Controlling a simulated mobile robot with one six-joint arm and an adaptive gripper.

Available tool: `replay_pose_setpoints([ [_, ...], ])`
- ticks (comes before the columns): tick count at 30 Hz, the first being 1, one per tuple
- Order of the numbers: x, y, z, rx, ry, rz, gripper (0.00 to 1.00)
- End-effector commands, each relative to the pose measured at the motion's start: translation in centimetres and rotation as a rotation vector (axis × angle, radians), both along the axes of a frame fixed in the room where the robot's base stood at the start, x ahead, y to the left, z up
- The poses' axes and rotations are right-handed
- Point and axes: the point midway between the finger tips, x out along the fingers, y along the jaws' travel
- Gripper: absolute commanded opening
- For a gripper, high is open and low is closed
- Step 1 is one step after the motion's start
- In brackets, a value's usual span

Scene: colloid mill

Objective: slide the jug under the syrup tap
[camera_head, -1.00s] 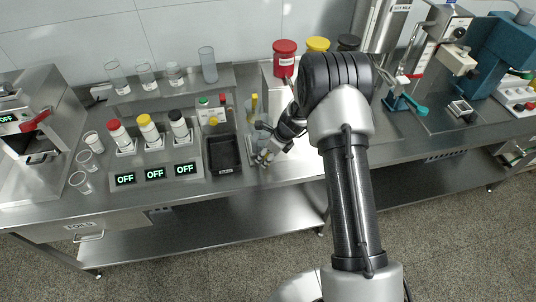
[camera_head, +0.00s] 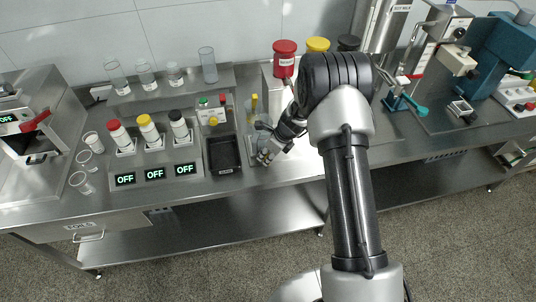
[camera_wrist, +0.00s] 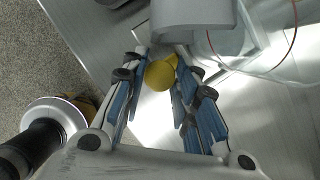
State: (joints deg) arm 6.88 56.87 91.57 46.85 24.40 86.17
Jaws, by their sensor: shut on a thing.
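My gripper (camera_head: 264,157) is low over the bench, right of the black tray. In the wrist view its fingers (camera_wrist: 160,85) flank a round yellow knob (camera_wrist: 159,76), and they are shut on it. A clear-walled vessel (camera_wrist: 262,68) with a thin red line, seemingly the jug, is just right of the fingers in the wrist view. I cannot tell how the knob joins it. In the head view my gripper and wrist hide much of this spot. A yellow upright lever (camera_head: 253,103), perhaps on the syrup tap, stands behind my gripper.
The black tray (camera_head: 224,154) is close to the left of my gripper. A panel with OFF displays (camera_head: 155,173) and capped bottles (camera_head: 148,128) is further left. A red-lidded container (camera_head: 285,58) stands behind. The bench's front edge is near, with floor beyond.

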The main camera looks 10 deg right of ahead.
Motion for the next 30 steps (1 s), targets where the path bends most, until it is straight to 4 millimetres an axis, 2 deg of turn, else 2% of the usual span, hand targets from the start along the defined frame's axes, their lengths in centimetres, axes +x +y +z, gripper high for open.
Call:
replay_pose_setpoints([
  [4,0.1,-2.1,0.0,-0.001,0.0,-0.006,0.0],
  [12,0.1,-9.8,0.0,-0.002,-0.002,-0.008,0.0],
  [15,0.1,-11.6,0.0,-0.001,-0.001,-0.005,0.0],
  [19,0.0,-12.9,0.0,0.001,-0.001,-0.002,0.0],
  [29,0.0,-13.0,0.0,0.0,0.0,0.001,0.0],
  [30,0.0,-13.0,0.0,0.0,0.0,0.001,0.3],
])
